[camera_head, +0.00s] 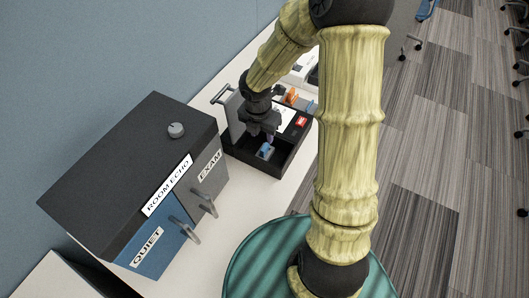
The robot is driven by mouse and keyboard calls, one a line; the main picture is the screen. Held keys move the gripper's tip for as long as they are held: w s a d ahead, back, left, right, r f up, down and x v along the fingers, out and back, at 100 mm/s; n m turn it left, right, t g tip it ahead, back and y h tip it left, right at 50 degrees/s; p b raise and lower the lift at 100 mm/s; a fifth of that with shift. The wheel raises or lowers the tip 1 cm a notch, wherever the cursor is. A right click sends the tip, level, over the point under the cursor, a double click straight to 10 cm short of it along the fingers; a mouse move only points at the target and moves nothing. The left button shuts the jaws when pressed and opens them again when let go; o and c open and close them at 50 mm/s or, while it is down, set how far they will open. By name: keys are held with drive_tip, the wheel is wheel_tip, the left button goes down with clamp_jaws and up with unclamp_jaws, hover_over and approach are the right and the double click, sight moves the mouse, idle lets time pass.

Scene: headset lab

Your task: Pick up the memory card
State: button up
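My gripper (269,137) points down into a black open-topped tray (279,171) near the middle of the camera_head view. A small blue and pale item (266,151), perhaps the memory card, lies in the tray just below the fingertips. It is too small to identify surely, and I cannot tell whether the fingers touch it. The fingers are too small and dark to tell whether they are open or shut.
A cabinet marked ROOM ECHO (120,165), with QUIET and EXAM doors and protruding handles, stands left of the tray. A red label (302,121) and orange item (292,95) lie beyond the gripper. White tabletop (240,187) is bare in front of the tray.

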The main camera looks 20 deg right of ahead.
hover_over(264, 147)
drive_tip(key=f, duration=0.2)
drive_tip(key=s+f, duration=0.1)
drive_tip(key=f, duration=0.1)
drive_tip(key=shift+a+b, duration=0.35)
drive_tip(key=f, duration=0.3)
drive_tip(key=w+f+b, duration=0.1)
drive_tip(key=f, duration=0.1)
drive_tip(key=shift+d+f, duration=0.1)
drive_tip(key=shift+d, duration=0.3)
drive_tip(key=shift+d, duration=0.1)
drive_tip(key=shift+s, duration=0.1)
clamp_jaws()
